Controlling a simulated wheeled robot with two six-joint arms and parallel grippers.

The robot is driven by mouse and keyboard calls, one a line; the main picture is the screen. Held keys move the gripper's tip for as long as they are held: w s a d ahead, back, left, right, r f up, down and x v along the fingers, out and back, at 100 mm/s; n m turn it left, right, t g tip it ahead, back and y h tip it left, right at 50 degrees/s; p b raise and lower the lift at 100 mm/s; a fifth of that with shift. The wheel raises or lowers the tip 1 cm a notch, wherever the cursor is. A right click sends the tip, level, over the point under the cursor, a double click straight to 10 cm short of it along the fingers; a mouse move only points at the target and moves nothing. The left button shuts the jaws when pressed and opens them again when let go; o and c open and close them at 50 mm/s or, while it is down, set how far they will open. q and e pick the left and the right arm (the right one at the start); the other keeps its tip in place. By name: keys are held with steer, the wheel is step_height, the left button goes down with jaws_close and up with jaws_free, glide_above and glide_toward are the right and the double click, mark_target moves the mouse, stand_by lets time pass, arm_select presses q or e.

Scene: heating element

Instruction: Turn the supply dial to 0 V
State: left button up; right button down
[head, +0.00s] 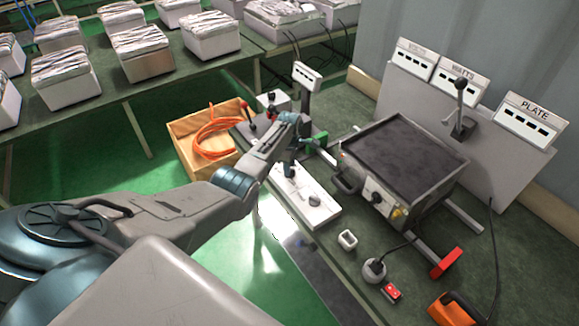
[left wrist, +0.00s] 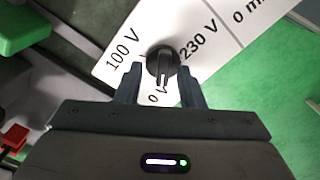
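The supply dial (left wrist: 163,62) is a black knob on a white panel, seen in the left wrist view. Labels 100 V, 230 V and a partly hidden 0 V surround it. Its white pointer line points down the picture, toward the 0 V label. My left gripper (left wrist: 162,78) has one finger on each side of the dial, apart, with small gaps visible; contact is not clear. In the head view the left gripper (head: 290,168) is over the far end of the white panel (head: 322,214), hiding most of that dial. The right gripper is not in view.
A dark-topped heating box (head: 405,150) stands to the right. A wooden crate (head: 185,150) with an orange cable (head: 215,135) is left of the gripper. A small white ring (head: 347,239) and a red switch (head: 392,292) lie nearer.

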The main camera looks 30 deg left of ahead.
arm_select(q)
steer(key=shift+s+f, duration=0.1)
steer(key=shift+f, duration=0.05)
steer(key=shift+r, duration=0.4)
step_height(320, 180, up, 10)
steer(key=b, duration=0.2)
steer(key=shift+b, duration=0.4)
steer(key=shift+d, duration=0.1)
